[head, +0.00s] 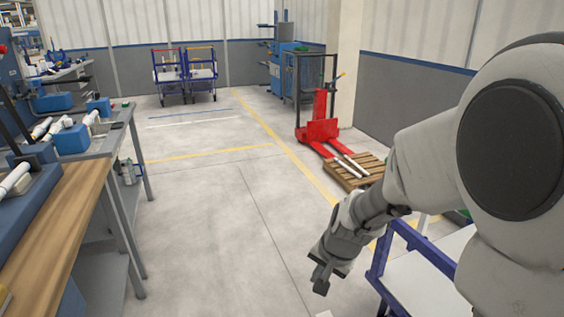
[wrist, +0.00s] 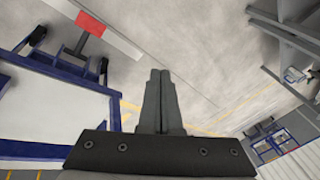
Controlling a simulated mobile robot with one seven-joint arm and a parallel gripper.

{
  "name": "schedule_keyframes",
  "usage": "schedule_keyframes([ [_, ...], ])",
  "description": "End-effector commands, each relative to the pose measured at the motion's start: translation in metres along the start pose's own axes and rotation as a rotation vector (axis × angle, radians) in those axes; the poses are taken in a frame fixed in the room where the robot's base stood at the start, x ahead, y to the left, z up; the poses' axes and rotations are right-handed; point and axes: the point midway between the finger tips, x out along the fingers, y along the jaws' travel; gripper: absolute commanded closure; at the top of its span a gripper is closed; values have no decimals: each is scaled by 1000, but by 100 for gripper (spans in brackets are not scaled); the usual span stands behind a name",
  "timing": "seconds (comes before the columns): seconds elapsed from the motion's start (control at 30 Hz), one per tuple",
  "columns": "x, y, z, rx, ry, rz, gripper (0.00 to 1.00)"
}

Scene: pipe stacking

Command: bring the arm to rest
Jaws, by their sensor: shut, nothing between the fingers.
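My gripper (head: 322,277) hangs over the floor at the lower right of the head view, at the end of my bent arm. In the wrist view the two dark fingers (wrist: 160,75) are pressed together with nothing between them. The gripper is to the left of the blue-framed cart (head: 377,262) and clear of the workbenches. No pipe is in the gripper.
Workbenches with white pipes (head: 60,127) line the left side. A cart's white top also shows in the wrist view (wrist: 60,118). A wooden pallet (head: 352,177) lies by a red lifter (head: 318,131). Two carts (head: 184,74) stand far back. The middle floor is open.

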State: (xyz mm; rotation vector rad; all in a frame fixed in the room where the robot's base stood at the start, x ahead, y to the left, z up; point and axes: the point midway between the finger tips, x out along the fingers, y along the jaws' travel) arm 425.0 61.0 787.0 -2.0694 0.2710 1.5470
Motion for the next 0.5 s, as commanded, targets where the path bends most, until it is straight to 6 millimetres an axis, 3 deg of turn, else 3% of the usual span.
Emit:
schedule_keyframes([
  [0.03,-20,-1,1,-37,13,-15,100],
  [0.2,-75,6,13,-166,39,-30,100],
  [0.5,-156,37,44,-382,113,-2,100],
])
